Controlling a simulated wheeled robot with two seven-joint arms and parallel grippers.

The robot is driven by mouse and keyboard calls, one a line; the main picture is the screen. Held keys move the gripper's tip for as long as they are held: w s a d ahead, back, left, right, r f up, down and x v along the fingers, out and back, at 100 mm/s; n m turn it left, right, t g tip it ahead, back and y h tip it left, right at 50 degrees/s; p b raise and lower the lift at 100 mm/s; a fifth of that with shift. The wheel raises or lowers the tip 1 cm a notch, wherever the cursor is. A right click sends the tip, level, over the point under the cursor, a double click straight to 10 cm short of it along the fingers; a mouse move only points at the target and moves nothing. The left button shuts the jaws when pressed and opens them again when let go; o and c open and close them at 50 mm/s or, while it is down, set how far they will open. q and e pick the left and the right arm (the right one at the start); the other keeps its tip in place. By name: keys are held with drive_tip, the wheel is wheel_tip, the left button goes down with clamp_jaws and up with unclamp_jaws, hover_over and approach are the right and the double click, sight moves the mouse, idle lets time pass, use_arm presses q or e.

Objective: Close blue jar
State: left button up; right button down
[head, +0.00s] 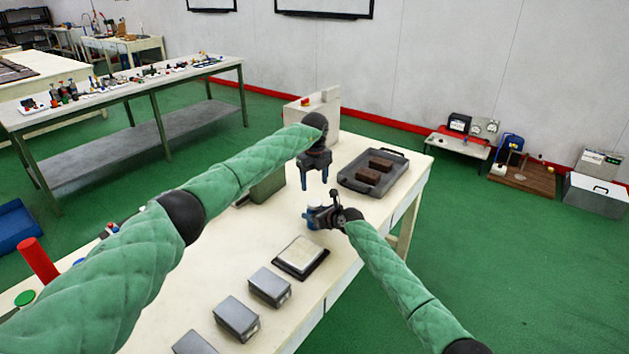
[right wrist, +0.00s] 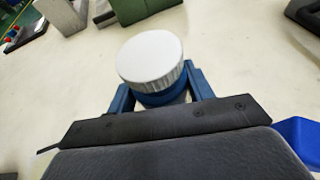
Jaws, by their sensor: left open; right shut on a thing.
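The blue jar (right wrist: 160,98) shows in the right wrist view with a white, ribbed-edge lid (right wrist: 150,58) sitting on its top. Only a blue band of the jar shows under the lid; my gripper hides the rest. My right gripper (right wrist: 158,90) is shut on the jar, with one blue finger on each side below the lid. In the head view my right gripper (head: 313,214) is above the table, and the jar is too small there to tell from the blue fingers. My left gripper (head: 314,181) is open and empty, pointing down just above the right one.
A dark tray (head: 347,178) with two brown blocks (head: 373,170) lies at the table's far right. A flat dark-based plate (head: 300,258) and several grey metal boxes (head: 270,287) stand nearer. A green box (head: 268,190) is partly behind my left arm. The table (head: 225,245) left of the plate is clear.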

sight(314, 202)
use_arm(q)
drive_tip(key=shift+f, duration=0.15)
drive_tip(key=shift+f, duration=3.85)
drive_tip(key=c, duration=1)
drive_tip(key=m, duration=0.6)
drive_tip(key=shift+m, duration=0.3)
